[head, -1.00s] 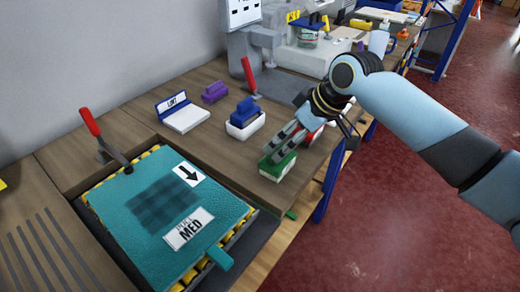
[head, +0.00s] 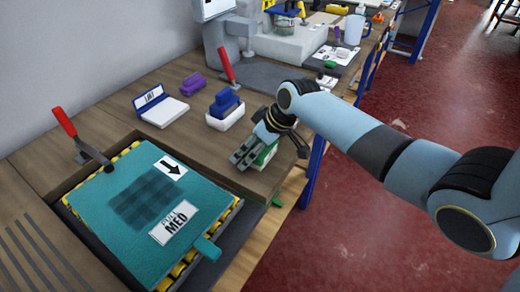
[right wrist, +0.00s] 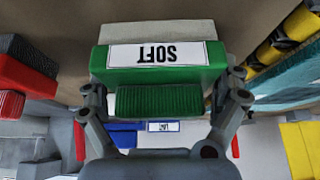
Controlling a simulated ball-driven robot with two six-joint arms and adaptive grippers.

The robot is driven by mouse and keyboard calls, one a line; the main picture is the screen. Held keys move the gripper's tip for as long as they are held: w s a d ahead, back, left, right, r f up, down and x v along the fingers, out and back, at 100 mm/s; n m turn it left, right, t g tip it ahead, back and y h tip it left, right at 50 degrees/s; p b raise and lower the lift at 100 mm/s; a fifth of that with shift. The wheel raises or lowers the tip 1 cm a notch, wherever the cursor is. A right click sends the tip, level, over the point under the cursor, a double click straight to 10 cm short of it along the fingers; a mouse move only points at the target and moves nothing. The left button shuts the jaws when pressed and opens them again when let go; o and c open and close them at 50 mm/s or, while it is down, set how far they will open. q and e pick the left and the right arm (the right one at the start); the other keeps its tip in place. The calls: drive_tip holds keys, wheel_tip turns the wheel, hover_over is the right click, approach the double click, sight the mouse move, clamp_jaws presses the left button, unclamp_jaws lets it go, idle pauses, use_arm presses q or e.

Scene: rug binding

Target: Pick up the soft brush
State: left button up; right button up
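The holder's label (right wrist: 157,54) reads "SOFT", upside down there. My right gripper (right wrist: 166,98) is open, with one finger on each side of the green block and visible gaps to it. My left gripper is not in view.
A white tray (head: 225,117) with a blue block, a purple block (head: 194,82) and a white lint box (head: 160,108) stand behind. A teal mat (head: 110,190) marked "MED" lies left.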

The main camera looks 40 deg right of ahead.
drive_tip(key=c, duration=0.9)
drive_tip(key=shift+c, duration=0.2)
drive_tip(key=shift+w+r, duration=0.1)
drive_tip(key=shift+r, duration=0.4)
drive_tip(key=r, duration=0.3)
drive_tip(key=shift+s+d+r, duration=0.25)
drive_tip(key=shift+s+d, duration=0.1)
drive_tip(key=shift+s, duration=0.05)
drive_tip(key=s+d+r, duration=0.6)
drive_tip(key=s, duration=0.2)
drive_tip(key=shift+s+r, duration=0.3)
drive_tip(key=shift+s, duration=0.05)
drive_tip(key=shift+d, duration=0.1)
drive_tip(key=o, duration=0.7)
drive_tip(key=shift+c, duration=0.2)
drive_tip(key=c, duration=0.4)
drive_tip(key=shift+f+b, duration=0.15)
drive_tip(key=shift+b, duration=0.25)
drive_tip(key=shift+c, duration=0.2)
